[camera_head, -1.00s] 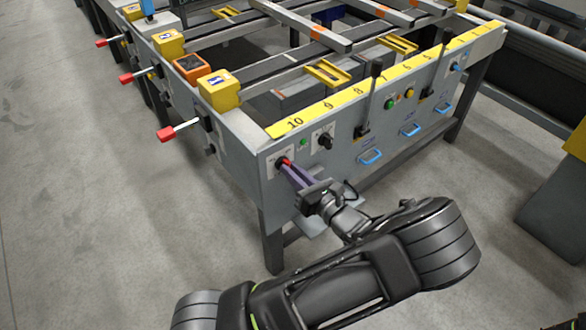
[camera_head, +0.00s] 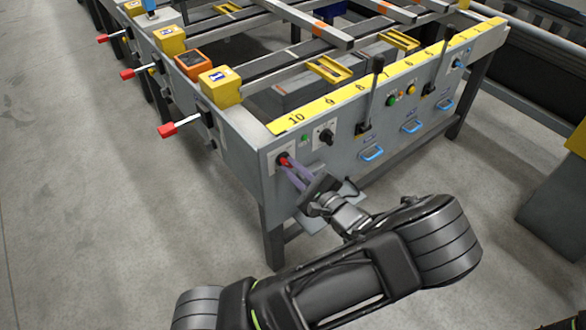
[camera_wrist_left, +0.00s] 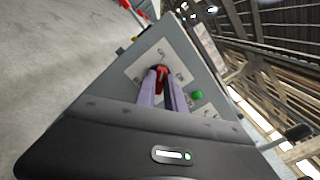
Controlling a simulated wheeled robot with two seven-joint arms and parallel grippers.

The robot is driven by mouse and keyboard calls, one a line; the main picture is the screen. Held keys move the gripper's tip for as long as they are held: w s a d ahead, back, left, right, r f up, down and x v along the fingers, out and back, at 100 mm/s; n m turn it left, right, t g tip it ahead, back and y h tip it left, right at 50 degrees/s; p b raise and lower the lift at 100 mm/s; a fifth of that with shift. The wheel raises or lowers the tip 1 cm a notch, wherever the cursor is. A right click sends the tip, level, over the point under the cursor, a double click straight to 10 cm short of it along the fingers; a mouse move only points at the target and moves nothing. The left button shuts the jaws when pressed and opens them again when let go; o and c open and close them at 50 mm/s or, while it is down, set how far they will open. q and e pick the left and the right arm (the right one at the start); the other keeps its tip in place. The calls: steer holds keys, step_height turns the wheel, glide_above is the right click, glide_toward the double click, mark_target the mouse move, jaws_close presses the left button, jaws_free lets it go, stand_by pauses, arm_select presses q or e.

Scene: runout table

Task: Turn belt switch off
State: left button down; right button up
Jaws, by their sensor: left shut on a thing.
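A red rotary switch (camera_head: 283,159) sits on a pale plate at the left end of the table's front panel. The switch also shows in the left wrist view (camera_wrist_left: 161,80), between the fingertips. My left gripper (camera_head: 287,163) is at the panel with its purple fingers shut on the red knob. In the left wrist view the fingers (camera_wrist_left: 162,76) hide part of the knob, so its exact setting is hard to read. My right gripper does not show.
A black knob (camera_head: 326,137) and a green button (camera_head: 306,138) sit just right of the switch. Black levers (camera_head: 372,90) and blue handles (camera_head: 372,153) are farther along the panel. Red-tipped levers (camera_head: 167,130) stick out on the left side. The floor at left is clear.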

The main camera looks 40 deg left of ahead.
arm_select(q)
steer(key=shift+f+n, duration=0.1)
steer(key=shift+n, duration=0.5)
steer(key=c, duration=1.4)
jaws_free()
steer(key=shift+c, duration=0.2)
steer(key=v, duration=0.7)
steer(key=shift+d, duration=0.4)
steer(key=shift+s, duration=0.15)
